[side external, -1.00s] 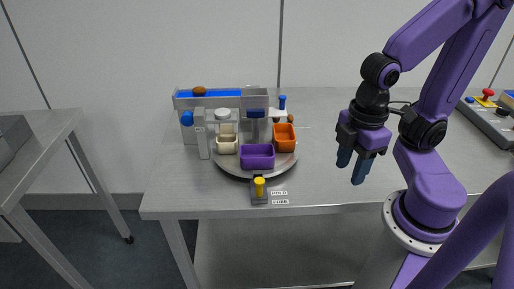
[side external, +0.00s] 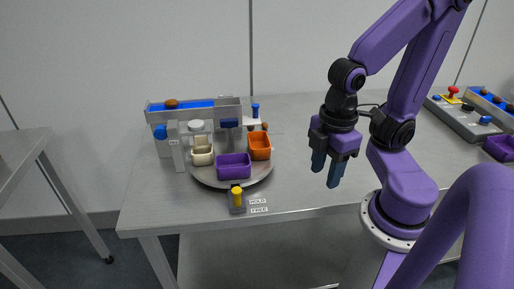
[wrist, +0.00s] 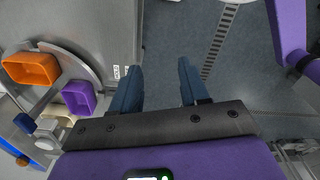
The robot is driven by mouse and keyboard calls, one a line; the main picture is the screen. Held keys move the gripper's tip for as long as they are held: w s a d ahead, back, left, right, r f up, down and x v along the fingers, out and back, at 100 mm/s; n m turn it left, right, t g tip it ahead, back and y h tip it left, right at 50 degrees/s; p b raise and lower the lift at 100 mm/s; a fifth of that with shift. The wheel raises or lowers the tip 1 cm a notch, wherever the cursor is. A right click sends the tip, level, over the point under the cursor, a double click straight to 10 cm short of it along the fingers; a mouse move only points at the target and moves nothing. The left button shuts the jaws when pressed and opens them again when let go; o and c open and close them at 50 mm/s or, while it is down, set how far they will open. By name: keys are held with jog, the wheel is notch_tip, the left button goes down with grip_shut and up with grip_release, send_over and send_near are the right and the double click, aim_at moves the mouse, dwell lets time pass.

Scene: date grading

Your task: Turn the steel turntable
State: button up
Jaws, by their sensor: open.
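The steel turntable (side external: 263,173) is a round grey disc on the table, left of centre in the side view; its edge also shows in the wrist view (wrist: 72,68). It carries a cream bin (side external: 202,156), a purple bin (side external: 234,170) and an orange bin (side external: 260,150). A small yellow-knobbed lever (side external: 237,197) stands at its front, beside labels HOLD and FREE; I cannot tell its setting. My gripper (side external: 328,180) is open and empty, right of the turntable and clear of it. In the wrist view its blue fingers (wrist: 158,88) are apart over floor.
A grey trough with a blue bed (side external: 190,106) and a brown date (side external: 171,104) stands behind the turntable. A control box with a red button (side external: 453,91) sits at the far right. The table (side external: 300,120) is bare between turntable and gripper.

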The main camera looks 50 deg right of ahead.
dwell(0.4)
jog(key=w+a+r+m, duration=0.1)
jog(key=w+a+r, duration=0.3)
jog(key=w, duration=0.5)
notch_tip(320, 180, up, 10)
jog(key=m, duration=0.3)
send_over(229, 119)
notch_tip(229, 119, down, 16)
jog(key=shift+s+f, duration=0.1)
jog(key=shift+f, duration=0.05)
grip_shut()
